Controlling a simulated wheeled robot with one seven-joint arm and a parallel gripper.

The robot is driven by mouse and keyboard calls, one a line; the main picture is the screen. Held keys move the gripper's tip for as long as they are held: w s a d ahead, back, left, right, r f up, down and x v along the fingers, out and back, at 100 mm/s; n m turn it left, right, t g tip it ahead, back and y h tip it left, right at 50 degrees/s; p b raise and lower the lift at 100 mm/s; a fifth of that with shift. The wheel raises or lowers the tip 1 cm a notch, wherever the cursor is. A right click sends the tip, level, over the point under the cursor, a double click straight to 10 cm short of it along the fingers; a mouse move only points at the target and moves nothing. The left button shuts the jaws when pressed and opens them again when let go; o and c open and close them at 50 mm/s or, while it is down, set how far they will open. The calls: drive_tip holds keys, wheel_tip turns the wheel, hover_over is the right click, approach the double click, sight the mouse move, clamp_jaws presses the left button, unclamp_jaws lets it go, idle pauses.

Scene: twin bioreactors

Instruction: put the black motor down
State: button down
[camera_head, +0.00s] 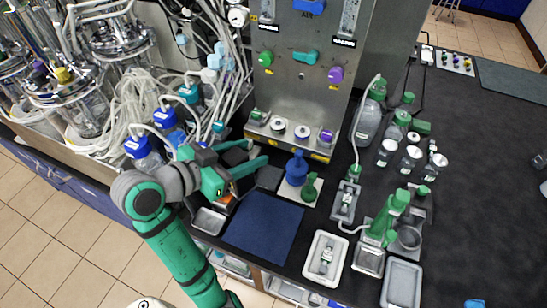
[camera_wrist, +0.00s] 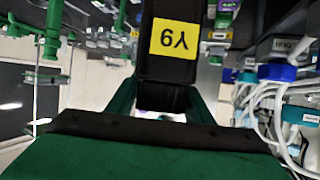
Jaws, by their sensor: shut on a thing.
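The black motor (camera_wrist: 172,45) is a dark block with a yellow label, large in the middle of the wrist view. My gripper (camera_wrist: 165,95) is shut on it, with green fingers on both sides. In the head view, my gripper (camera_head: 252,157) reaches in from the left, and the dark motor (camera_head: 236,156) shows between its fingers. It is held in front of the steel panel's lower left, near the bench's front edge. I cannot tell whether its underside touches anything.
A blue mat (camera_head: 262,228) lies clear on the bench. A dark square piece (camera_head: 269,177) and blue (camera_head: 296,168) and green (camera_head: 310,187) flasks stand behind it. Blue-capped bottles (camera_head: 139,148) and tubing crowd the left. A metal tray (camera_head: 208,221) and a white tray (camera_head: 326,256) flank the mat.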

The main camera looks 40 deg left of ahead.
drive_tip(key=w+f, duration=1)
drive_tip(key=f, duration=0.1)
drive_tip(key=shift+w+a+f, duration=0.15)
drive_tip(key=shift+w+a, duration=0.1)
drive_tip(key=shift+w, duration=0.05)
drive_tip(key=shift+f, duration=0.15)
drive_tip(key=c, duration=0.9)
unclamp_jaws()
